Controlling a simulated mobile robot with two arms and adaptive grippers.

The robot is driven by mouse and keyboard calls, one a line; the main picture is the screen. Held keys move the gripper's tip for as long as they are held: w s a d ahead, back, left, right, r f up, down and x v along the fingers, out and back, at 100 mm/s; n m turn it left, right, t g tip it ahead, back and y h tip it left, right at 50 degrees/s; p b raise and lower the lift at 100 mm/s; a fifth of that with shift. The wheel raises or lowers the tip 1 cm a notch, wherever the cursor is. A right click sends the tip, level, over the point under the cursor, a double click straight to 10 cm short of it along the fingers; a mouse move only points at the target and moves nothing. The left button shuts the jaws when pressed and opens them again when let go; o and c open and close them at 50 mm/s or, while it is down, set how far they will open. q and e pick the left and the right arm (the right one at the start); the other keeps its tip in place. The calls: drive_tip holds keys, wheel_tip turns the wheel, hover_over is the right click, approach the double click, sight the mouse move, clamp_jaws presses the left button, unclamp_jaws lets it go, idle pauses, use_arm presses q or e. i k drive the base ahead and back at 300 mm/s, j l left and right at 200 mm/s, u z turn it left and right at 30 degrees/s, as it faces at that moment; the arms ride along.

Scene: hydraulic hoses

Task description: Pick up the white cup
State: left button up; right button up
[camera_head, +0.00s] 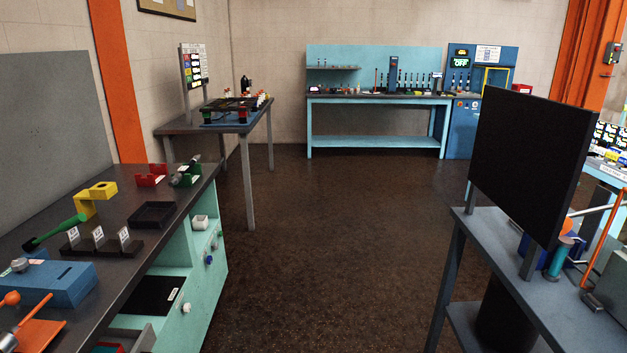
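No thing in view is clearly a white cup. Neither of my grippers is in view.
The left workbench (120,280) carries a black tray (152,215), a yellow bracket (96,192) and a blue box (45,284). A table with a dark screen (530,160) stands at right. The floor (330,240) between is clear. A teal bench (375,98) stands at the back.

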sight(200, 223)
drive_tip(key=i+u, duration=0.1)
drive_tip(key=i, duration=0.85)
drive_tip(key=i+l, duration=0.2)
drive_tip(key=i, duration=0.75)
drive_tip(key=j+u, duration=0.05)
